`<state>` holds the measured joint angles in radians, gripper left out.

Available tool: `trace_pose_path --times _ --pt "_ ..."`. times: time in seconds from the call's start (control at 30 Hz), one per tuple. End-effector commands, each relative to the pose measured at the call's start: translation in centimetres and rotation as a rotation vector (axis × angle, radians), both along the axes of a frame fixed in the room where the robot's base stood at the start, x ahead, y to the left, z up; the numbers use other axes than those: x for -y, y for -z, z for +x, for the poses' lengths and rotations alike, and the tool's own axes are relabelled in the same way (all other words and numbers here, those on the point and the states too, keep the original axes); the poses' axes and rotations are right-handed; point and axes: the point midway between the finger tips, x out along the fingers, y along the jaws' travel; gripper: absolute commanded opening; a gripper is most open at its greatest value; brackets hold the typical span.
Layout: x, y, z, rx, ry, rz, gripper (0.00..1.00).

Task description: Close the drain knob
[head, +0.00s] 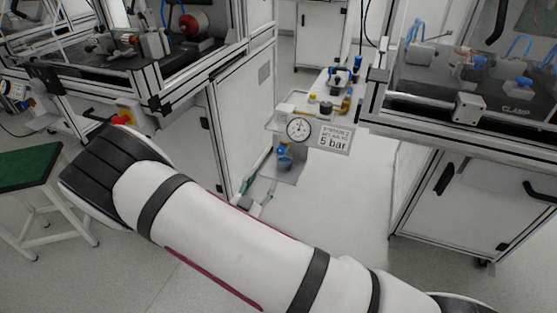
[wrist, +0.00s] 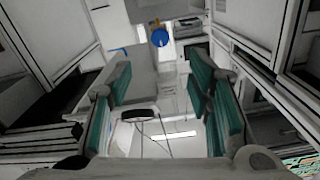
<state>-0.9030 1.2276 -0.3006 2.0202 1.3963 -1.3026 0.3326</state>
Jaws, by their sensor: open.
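A small shelf unit (head: 283,122) stands between the benches with a round gauge (head: 299,129) and a "5 bar" sign (head: 335,140) on its front. Below the gauge is a small blue knob-like part (head: 281,150) above a blue cup (head: 285,164). I cannot tell whether the blue part is the drain knob. In the wrist view a round blue thing (wrist: 160,37) shows ahead, beyond the fingertips. My gripper (wrist: 160,76) is open and empty, with teal pads apart. In the head view its teal finger (head: 246,184) is low, left of the cup and apart from it.
A machine bench (head: 190,75) with a white side panel stands at the left, another bench (head: 440,110) at the right. A green-topped stool (head: 28,165) is at the far left.

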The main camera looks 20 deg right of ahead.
Motion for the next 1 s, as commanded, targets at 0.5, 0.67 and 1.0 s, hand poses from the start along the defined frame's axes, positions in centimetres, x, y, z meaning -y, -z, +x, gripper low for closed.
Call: trace_pose_path --times 0.5,0.67,1.0 --pt "4.7 0.1 6.2 0.005 0.003 -0.002 0.46" --pt "6.3 0.1 8.6 0.004 0.002 -0.003 0.46" --pt "8.1 0.0 11.0 0.003 0.001 -0.002 0.46"
